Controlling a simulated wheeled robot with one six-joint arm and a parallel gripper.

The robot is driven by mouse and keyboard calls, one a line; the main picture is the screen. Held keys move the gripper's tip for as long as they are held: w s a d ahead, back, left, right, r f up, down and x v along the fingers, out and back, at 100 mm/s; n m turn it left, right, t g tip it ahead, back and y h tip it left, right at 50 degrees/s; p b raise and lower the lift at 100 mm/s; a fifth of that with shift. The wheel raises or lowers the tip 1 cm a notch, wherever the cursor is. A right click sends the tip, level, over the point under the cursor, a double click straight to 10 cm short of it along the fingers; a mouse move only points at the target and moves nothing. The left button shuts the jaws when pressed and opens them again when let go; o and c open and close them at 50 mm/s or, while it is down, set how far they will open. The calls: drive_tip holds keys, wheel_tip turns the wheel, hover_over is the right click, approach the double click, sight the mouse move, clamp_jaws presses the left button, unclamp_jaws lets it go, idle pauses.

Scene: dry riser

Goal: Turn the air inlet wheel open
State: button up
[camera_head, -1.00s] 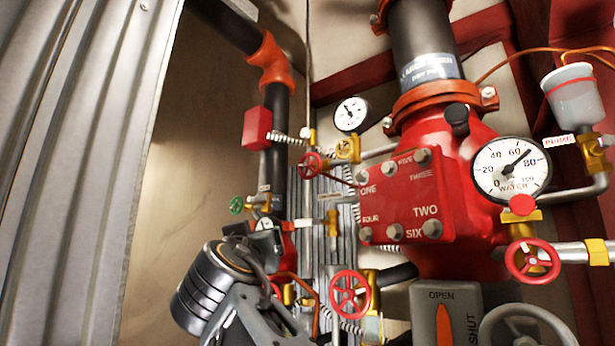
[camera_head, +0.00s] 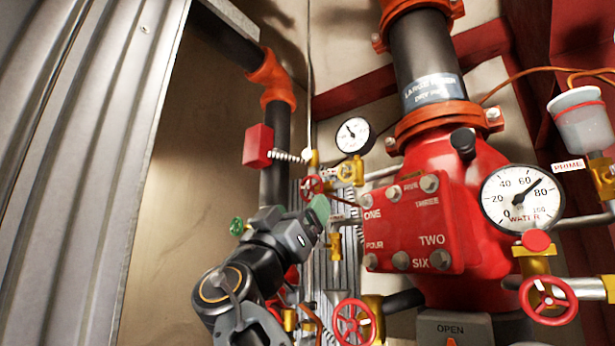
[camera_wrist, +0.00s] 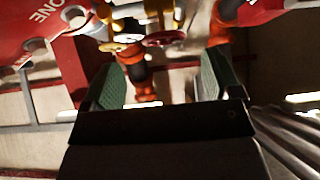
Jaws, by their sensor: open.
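Several handwheels show, and no readable label tells which is the air inlet wheel. A small red wheel (camera_head: 312,185) and a yellow wheel (camera_head: 346,173) sit under the small gauge. My gripper (camera_head: 319,211) is just below the small red wheel, left of the red plate. In the wrist view my gripper (camera_wrist: 163,85) is open and empty, its green-padded fingers apart. Beyond them are a red wheel (camera_wrist: 165,38) and a yellow wheel (camera_wrist: 121,46).
The red numbered plate (camera_head: 412,222) stands close right of my gripper. A red box (camera_head: 257,146) and dark pipe (camera_head: 273,160) are behind it. The water gauge (camera_head: 522,198) is at right. A corrugated metal panel (camera_head: 80,150) fills the left, with bare wall beside it.

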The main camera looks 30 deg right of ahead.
sight(310, 192)
drive_tip(key=p+x, duration=0.4)
drive_tip(key=x, duration=0.3)
drive_tip(key=shift+d+r, duration=0.1)
drive_tip(key=shift+r, duration=0.05)
drive_tip(key=shift+w, duration=0.1)
drive_tip(key=c, duration=0.9)
drive_tip(key=shift+a, duration=0.25)
